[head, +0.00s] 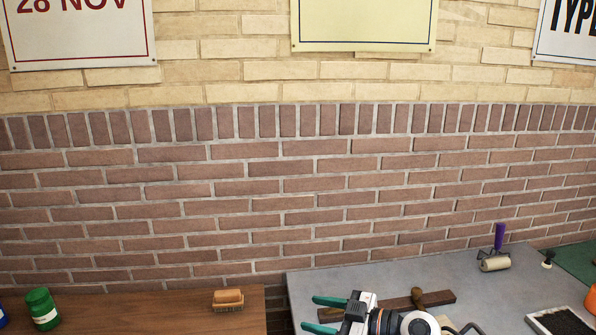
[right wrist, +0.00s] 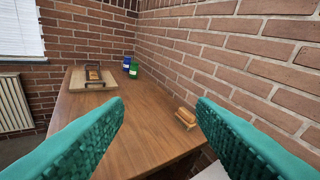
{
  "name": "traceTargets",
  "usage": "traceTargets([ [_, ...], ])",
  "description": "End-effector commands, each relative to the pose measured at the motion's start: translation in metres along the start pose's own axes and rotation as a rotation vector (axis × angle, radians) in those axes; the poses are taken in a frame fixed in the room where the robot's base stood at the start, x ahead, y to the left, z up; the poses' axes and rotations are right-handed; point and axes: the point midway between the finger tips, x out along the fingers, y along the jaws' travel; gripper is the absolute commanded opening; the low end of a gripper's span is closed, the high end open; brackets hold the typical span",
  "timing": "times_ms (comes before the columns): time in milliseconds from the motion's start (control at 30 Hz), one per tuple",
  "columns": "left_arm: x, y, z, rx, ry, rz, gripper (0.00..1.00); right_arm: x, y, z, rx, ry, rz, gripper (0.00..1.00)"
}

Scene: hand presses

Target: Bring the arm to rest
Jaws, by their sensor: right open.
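My right gripper (head: 324,314) shows at the bottom of the head view, with its two teal fingers apart and nothing between them. It is over the left part of the grey table (head: 400,275) and points left. In the right wrist view its fingers (right wrist: 160,130) frame the wooden table from both sides, wide apart. My left gripper is in neither view.
A board (right wrist: 93,87) with a small press is at the wooden table's far end. A brick wall (head: 250,190) stands behind.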

Motion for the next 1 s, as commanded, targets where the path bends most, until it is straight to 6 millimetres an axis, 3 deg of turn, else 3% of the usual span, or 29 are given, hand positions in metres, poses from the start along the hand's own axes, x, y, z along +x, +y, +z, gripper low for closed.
traceTargets([
  [33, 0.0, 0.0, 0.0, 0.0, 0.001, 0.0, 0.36, 0.002, 0.011, 0.016, 0.006, -0.127, -0.071, 0.51],
  [100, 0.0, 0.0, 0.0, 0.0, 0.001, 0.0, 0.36, -0.007, 0.01, 0.038, 0.015, -0.282, -0.237, 0.51],
  [167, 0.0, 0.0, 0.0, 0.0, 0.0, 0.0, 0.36, -0.023, 0.005, 0.046, 0.045, -0.361, -0.407, 0.51],
  [233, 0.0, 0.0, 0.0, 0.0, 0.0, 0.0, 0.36, -0.049, -0.004, 0.041, 0.103, -0.385, -0.618, 0.51],
  [367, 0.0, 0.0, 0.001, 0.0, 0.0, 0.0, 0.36, -0.104, -0.005, -0.007, 0.259, -0.226, -0.972, 0.51],
  [467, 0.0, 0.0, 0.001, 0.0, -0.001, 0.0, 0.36, -0.146, 0.021, -0.063, 0.408, 0.039, -1.138, 0.51],
  [600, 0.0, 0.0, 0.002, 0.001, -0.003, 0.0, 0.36, -0.185, 0.08, -0.123, 0.571, 0.416, -1.16, 0.51],
  [700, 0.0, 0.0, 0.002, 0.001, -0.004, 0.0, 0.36, -0.201, 0.119, -0.145, 0.644, 0.607, -1.102, 0.51],
  [1000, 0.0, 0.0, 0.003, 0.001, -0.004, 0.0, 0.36, -0.232, 0.211, -0.17, 0.766, 0.957, -0.858, 0.51],
])
